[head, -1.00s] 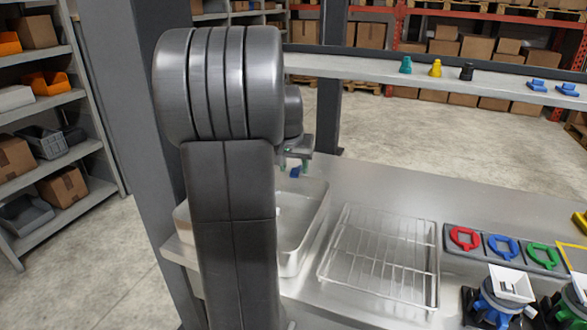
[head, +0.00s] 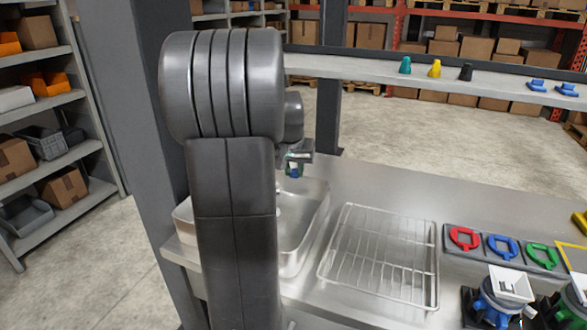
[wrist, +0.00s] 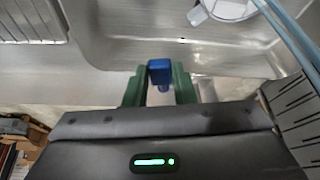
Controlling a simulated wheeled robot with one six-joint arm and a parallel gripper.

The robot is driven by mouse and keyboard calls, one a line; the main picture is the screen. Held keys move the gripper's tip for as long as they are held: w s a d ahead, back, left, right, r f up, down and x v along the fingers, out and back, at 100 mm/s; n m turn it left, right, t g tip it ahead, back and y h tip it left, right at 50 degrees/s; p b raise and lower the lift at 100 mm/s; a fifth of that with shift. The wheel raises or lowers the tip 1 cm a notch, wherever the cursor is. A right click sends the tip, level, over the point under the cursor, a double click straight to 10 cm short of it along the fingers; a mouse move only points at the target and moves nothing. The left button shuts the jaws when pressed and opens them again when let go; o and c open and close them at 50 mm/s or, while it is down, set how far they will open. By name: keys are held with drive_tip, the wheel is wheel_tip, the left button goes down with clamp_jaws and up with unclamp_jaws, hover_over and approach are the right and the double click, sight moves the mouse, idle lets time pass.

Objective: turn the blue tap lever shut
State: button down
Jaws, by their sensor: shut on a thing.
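The blue tap lever (wrist: 160,72) shows between the two green fingers of my gripper (wrist: 159,88) in the wrist view. My gripper is shut on it. In the head view my gripper (head: 294,168) is at the back of the steel sink (head: 318,215), and a small bit of blue shows at its fingers. My own arm hides the left part of the sink and most of the tap. I cannot tell the lever's exact angle.
A wire drying rack (head: 385,255) lies right of the sink. Red (head: 464,238), blue (head: 502,247) and green (head: 543,256) ring-shaped pieces sit in a dark holder further right. A shelf (head: 400,68) spans the back. A pale round object (wrist: 228,8) is in the sink.

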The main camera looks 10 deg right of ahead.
drive_tip(key=d+n+y+p, duration=0.1)
drive_tip(key=d+n, duration=0.2)
drive_tip(key=d+n+y+p, duration=0.1)
drive_tip(key=d+n+y, duration=0.1)
drive_tip(key=d+n, duration=0.1)
drive_tip(key=w+d+n+y+p, duration=0.1)
drive_tip(key=d+n+p, duration=0.1)
drive_tip(key=n, duration=0.3)
drive_tip(key=shift+d, duration=0.75)
drive_tip(key=shift+w+d+n+g+y+p, duration=0.3)
drive_tip(key=shift+w+d+n, duration=0.2)
drive_tip(key=shift+n, duration=0.35)
drive_tip(key=shift+w+d+n+g+y+p, duration=0.3)
drive_tip(key=shift+d+n, duration=0.2)
drive_tip(key=shift+n, duration=0.35)
drive_tip(key=c, duration=1.2)
unclamp_jaws()
drive_tip(key=shift+r, duration=0.1)
drive_tip(key=v, duration=0.7)
drive_tip(key=shift+r+b, duration=0.15)
drive_tip(key=shift+b, duration=0.2)
